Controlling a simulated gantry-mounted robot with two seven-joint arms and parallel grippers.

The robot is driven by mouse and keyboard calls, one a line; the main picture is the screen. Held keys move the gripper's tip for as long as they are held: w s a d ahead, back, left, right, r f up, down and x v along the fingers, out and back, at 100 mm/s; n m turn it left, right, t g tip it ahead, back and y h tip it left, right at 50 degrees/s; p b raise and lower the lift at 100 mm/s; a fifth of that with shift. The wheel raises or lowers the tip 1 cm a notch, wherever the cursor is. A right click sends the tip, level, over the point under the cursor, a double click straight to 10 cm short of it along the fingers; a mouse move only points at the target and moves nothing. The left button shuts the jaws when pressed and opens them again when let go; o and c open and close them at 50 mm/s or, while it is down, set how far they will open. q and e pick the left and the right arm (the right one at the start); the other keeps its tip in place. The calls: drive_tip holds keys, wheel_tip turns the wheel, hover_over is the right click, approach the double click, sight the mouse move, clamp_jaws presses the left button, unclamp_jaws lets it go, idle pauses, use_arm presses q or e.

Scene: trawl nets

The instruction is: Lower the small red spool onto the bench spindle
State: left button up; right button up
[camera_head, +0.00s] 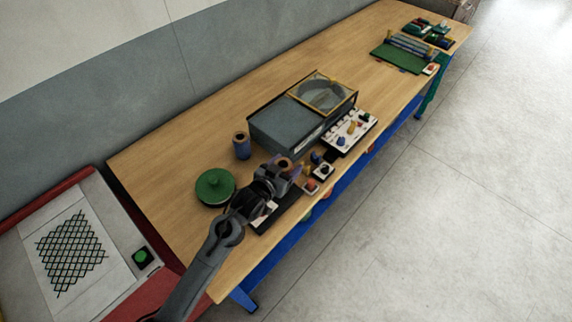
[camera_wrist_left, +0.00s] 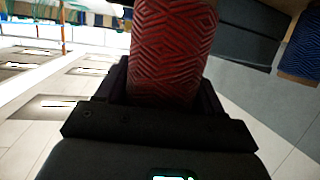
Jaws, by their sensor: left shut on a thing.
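My left gripper (camera_head: 280,172) is over the front part of the wooden bench and is shut on the red spool. In the left wrist view, the spool (camera_wrist_left: 172,45) has a diamond-patterned red side and stands between the fingers (camera_wrist_left: 160,95); its top end is cut off by the frame. In the head view, only the spool's brownish ringed end (camera_head: 284,163) shows beside the fingers. I cannot clearly make out the bench spindle; the gripper and arm cover part of the bench there. My right gripper is not in view.
A blue spool (camera_head: 241,146) stands behind the gripper. A green round thing with a knob (camera_head: 215,187) lies to its left. A grey box (camera_head: 285,128) and a white tray of small parts (camera_head: 350,132) are close behind and right.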

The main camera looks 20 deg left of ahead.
use_arm(q)
drive_tip(key=shift+f+b, duration=0.8)
drive_tip(key=shift+f, duration=0.9)
drive_tip(key=o, duration=1.2)
drive_tip(key=p+v, duration=0.1)
drive_tip(key=v, duration=0.9)
drive_tip(key=shift+s, duration=0.35)
drive_tip(key=shift+a+r, duration=0.1)
